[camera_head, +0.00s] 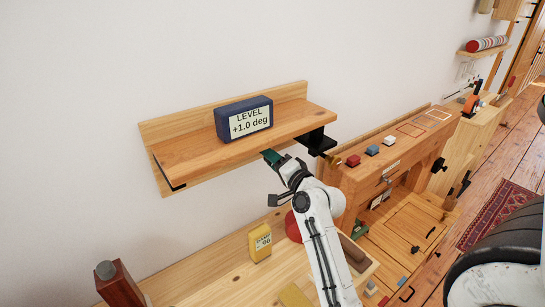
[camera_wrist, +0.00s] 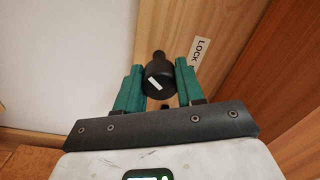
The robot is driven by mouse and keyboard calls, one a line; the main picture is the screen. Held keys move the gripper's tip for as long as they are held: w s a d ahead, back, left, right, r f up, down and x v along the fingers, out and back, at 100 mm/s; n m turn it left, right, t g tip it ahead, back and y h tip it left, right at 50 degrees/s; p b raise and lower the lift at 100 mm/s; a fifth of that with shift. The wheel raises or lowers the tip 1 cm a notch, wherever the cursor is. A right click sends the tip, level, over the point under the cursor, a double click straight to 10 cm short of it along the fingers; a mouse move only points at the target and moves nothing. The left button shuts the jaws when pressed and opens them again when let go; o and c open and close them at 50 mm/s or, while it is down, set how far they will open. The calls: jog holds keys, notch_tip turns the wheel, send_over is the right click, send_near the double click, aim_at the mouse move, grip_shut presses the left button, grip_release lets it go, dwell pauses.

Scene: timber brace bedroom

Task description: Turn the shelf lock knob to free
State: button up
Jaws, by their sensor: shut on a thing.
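The wooden shelf (camera_head: 185,158) is on the white wall, with black brackets at its ends. A blue level box reading "LEVEL +1.0 deg" (camera_head: 245,119) stands on it. My gripper (camera_head: 273,157) is under the shelf's front edge, towards its right end. In the wrist view, the green fingers of my gripper (camera_wrist: 158,74) are shut on the black lock knob (camera_wrist: 160,68), one on each side. A white mark on the knob's face slants. A white "LOCK" label (camera_wrist: 199,52) is on the wood to the right of the knob. The head view hides the knob.
Below is a wooden bench top with a yellow level box (camera_head: 260,243) and a red round thing (camera_head: 292,226) beside my arm. To the right, a workbench (camera_head: 350,178) carries red, blue and white blocks. A dark red post (camera_head: 119,284) stands at front left.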

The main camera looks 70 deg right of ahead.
dwell(0.5)
jog(key=o, duration=1)
jog(key=shift+o, duration=0.2)
jog(key=b+v, duration=0.2)
jog(key=v, duration=0.8)
jog(key=shift+s+a+b, duration=0.2)
jog(key=shift+s+b, duration=0.15)
jog(key=shift+b, duration=0.05)
